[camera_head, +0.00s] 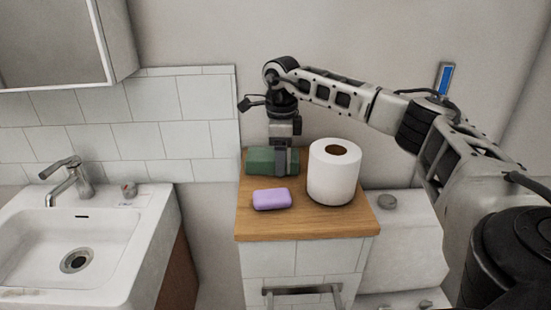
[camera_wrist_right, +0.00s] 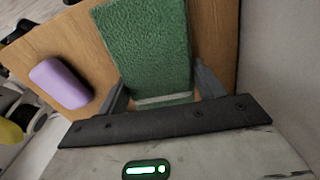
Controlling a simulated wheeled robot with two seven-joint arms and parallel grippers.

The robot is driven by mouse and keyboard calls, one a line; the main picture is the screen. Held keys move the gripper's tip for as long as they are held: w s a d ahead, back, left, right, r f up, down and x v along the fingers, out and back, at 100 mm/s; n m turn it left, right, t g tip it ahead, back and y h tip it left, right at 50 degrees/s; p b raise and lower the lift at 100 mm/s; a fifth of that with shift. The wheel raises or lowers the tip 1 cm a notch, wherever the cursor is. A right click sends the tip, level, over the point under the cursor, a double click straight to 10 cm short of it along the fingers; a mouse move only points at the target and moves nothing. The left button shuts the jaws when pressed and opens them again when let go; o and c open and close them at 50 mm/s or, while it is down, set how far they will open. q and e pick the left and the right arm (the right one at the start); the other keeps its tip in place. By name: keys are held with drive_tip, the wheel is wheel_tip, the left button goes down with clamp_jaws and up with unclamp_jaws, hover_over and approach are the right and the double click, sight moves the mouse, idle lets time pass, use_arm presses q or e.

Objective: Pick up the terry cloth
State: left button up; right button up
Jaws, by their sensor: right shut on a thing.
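The green terry cloth (camera_head: 262,161), a folded block, lies at the back left of the wooden top of a small cabinet. My right gripper (camera_head: 284,160) reaches down onto it from above, with its fingers at the cloth's right part. In the right wrist view the cloth (camera_wrist_right: 148,45) runs between the two fingers (camera_wrist_right: 162,92), which are shut on it. The cloth still appears to be at the level of the wooden top; any gap under it cannot be seen. My left gripper is not in view.
A purple soap bar (camera_head: 272,199) lies in front of the cloth on the wooden top (camera_head: 310,225). A white paper roll (camera_head: 334,172) stands close to the right of the gripper. The wall is close behind. A sink (camera_head: 75,245) with a faucet (camera_head: 66,182) is at left.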

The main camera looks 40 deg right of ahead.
drive_tip(key=shift+r, duration=0.1)
drive_tip(key=r, duration=0.3)
drive_tip(key=shift+a+r+b, duration=0.35)
drive_tip(key=s+a+r, duration=0.6)
drive_tip(key=a+r, duration=0.3)
drive_tip(key=a, duration=0.3)
drive_tip(key=shift+o, duration=0.4)
drive_tip(key=shift+s, duration=0.1)
